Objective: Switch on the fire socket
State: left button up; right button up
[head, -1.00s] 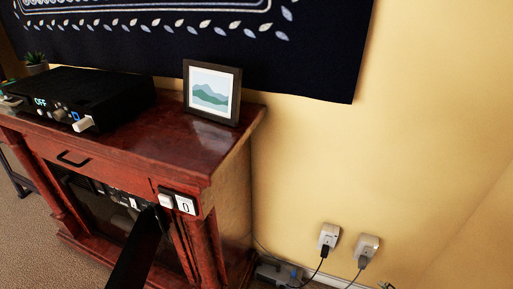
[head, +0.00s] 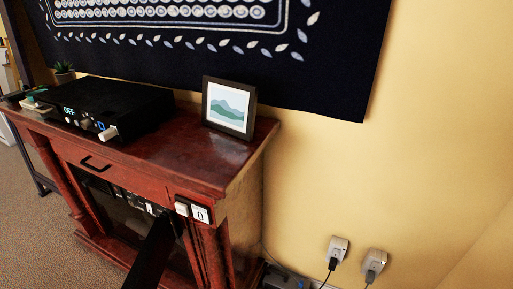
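Two white wall sockets sit low on the yellow wall at the lower right. The left socket (head: 338,246) has a dark plug and cable in it. The right socket (head: 375,262) has a grey plug and cable. I cannot tell which one is the fire socket, and their switch positions are too small to read. The red-brown wooden fireplace cabinet (head: 215,165) stands to their left. A small white switch (head: 182,209) beside a plate marked "0" (head: 200,214) is on its front right corner. Neither of my grippers is in view.
A black device (head: 120,105) reading "OFF" and a framed picture (head: 229,107) stand on the cabinet. A black flat piece (head: 150,258) slants from the cabinet's dark opening. A grey box with cables (head: 285,279) lies on the floor beside the cabinet. A dark tapestry (head: 340,75) hangs above.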

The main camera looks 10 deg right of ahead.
aim_at(336, 252)
jog(key=i+l+z, duration=0.1)
jog(key=z, duration=1.5)
